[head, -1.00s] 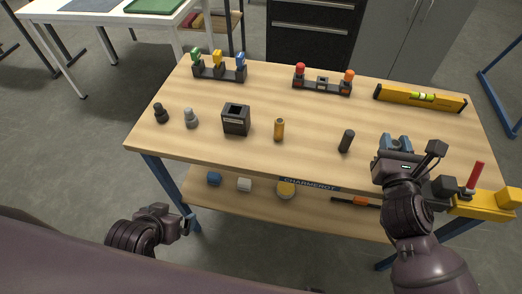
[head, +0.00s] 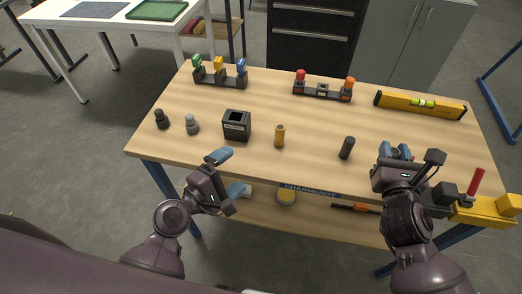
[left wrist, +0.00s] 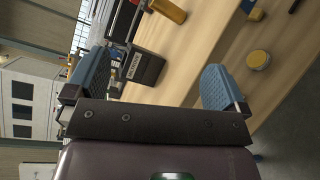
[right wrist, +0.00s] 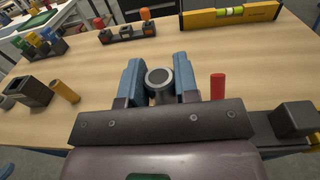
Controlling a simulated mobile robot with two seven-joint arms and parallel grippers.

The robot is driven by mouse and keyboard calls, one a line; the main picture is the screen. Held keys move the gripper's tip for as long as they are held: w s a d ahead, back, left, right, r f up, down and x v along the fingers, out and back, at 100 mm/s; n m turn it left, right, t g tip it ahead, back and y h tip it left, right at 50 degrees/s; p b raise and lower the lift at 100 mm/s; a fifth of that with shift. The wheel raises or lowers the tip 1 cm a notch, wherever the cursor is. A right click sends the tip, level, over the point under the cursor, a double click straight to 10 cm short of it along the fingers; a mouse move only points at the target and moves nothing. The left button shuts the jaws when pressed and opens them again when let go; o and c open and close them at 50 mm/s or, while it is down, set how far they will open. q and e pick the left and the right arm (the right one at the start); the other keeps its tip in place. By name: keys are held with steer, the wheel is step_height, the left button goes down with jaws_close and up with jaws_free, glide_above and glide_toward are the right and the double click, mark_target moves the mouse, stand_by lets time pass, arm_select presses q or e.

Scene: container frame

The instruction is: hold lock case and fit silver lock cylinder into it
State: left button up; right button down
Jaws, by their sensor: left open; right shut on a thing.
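The lock case (head: 237,125), a dark box with a square opening on top, stands upright at the left middle of the table; the left wrist view shows it too (left wrist: 145,67). My left gripper (head: 233,172) is open and empty at the table's front edge, in front of the case and apart from it. My right gripper (head: 397,154) is at the right front of the table. It is shut on the silver lock cylinder (right wrist: 159,77), whose round end shows between the fingers in the right wrist view. My gripper hides the cylinder in the head view.
A brass cylinder (head: 280,136) and a dark cylinder (head: 347,147) stand between case and right gripper. Two knobbed pieces, dark (head: 161,119) and grey (head: 192,124), stand left. Two racks (head: 220,78) (head: 322,92) and a yellow level (head: 420,104) are behind. A red-handled yellow thing (head: 480,208) is at right.

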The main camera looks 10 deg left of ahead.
mark_target(234, 130)
arm_select(q)
steer(key=w+a+n+t+y, duration=0.1)
steer(key=w+n+y, duration=0.1)
steer(key=n, duration=0.3)
steer(key=w+a+f+n+t+y, duration=0.1)
steer(key=w+n+y, duration=0.1)
steer(key=n, duration=0.4)
steer(key=w+a+f+n+t+y, duration=0.1)
steer(key=w+n+y, duration=0.1)
steer(key=n, duration=0.4)
steer(key=shift+t+y, duration=0.3)
steer(key=shift+t, duration=0.1)
steer(key=shift+w+a+f+n+y, duration=0.1)
steer(key=shift+w+f+n+y, duration=0.2)
steer(key=shift+n, duration=0.3)
steer(key=shift+w+a+f+n+y, duration=0.15)
steer(key=shift+n+y, duration=0.25)
steer(key=shift+n, duration=0.2)
arm_select(e)
steer(key=shift+r, duration=0.1)
arm_select(q)
steer(key=w, duration=1)
steer(key=shift+d, duration=0.2)
arm_select(e)
steer(key=shift+r, duration=0.1)
arm_select(q)
steer(key=shift+w, duration=0.85)
steer(key=c, duration=1.2)
